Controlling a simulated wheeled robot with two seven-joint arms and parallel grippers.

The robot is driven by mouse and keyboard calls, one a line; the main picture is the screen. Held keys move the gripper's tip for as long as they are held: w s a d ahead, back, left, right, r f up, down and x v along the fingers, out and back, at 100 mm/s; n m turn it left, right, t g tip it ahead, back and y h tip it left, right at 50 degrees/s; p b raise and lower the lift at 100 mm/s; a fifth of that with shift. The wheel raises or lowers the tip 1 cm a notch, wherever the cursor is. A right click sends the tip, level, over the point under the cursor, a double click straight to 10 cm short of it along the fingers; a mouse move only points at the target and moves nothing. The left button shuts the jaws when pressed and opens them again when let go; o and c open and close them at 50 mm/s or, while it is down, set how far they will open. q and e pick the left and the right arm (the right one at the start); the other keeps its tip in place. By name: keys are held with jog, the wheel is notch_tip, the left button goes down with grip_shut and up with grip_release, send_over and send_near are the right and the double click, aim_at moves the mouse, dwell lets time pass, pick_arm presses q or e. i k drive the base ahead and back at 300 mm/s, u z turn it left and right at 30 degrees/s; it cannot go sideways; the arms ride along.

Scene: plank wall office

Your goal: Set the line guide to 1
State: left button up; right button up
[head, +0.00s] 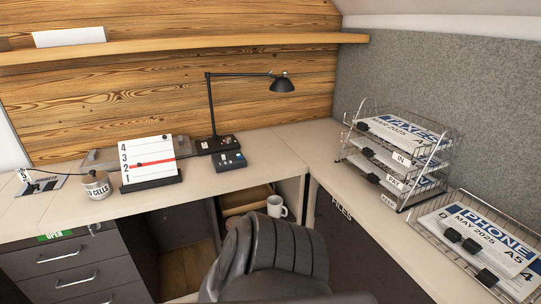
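The line guide is a red bar (153,163) lying across a white numbered board (152,150) that leans upright on the left part of the desk. The numbers 4, 3 and 2 show down the board's left edge. A dark ledge (151,184) runs along the board's foot. Neither of my grippers is in view.
A cup (96,187) stands left of the board. A black lamp (211,105) and a control box (231,160) stand right of it. Wire trays (402,191) hold papers at right. A black chair (272,252) fills the front middle; a white mug (276,207) sits lower.

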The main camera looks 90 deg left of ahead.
aim_at(139, 165)
jog(key=u, duration=0.05)
jog(key=i, duration=0.45)
jog(key=u, duration=2.5)
